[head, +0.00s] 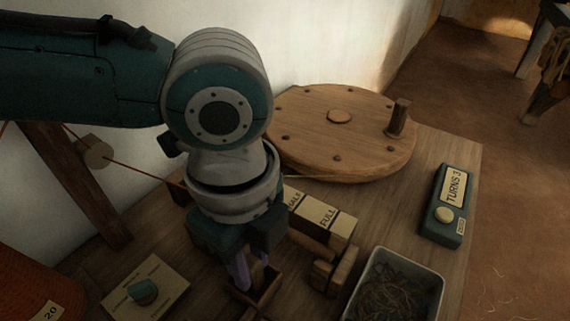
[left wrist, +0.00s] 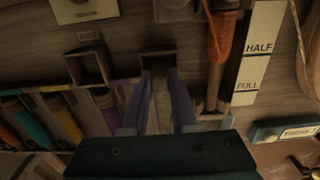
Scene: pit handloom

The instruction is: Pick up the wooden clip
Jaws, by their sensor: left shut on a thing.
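The wooden clip (head: 268,287) is a small dark brown piece low in the middle of the head view. In the left wrist view it shows at the fingertips (left wrist: 158,53). My left gripper (head: 252,278) points down over the bench, with its two bluish fingers (left wrist: 163,80) shut on the clip. The fingers and the gripper body hide part of it. I cannot tell whether the clip touches the bench. My right gripper is in neither view.
A round wooden disc with a peg (head: 345,130) lies behind. A HALF/FULL gauge block (head: 322,215), a grey bin of thread scraps (head: 378,262) and a TURNS counter (head: 447,205) are to the right. A labelled plate with a teal knob (head: 170,299) is left. Coloured bobbins (left wrist: 60,118) show in the wrist view.

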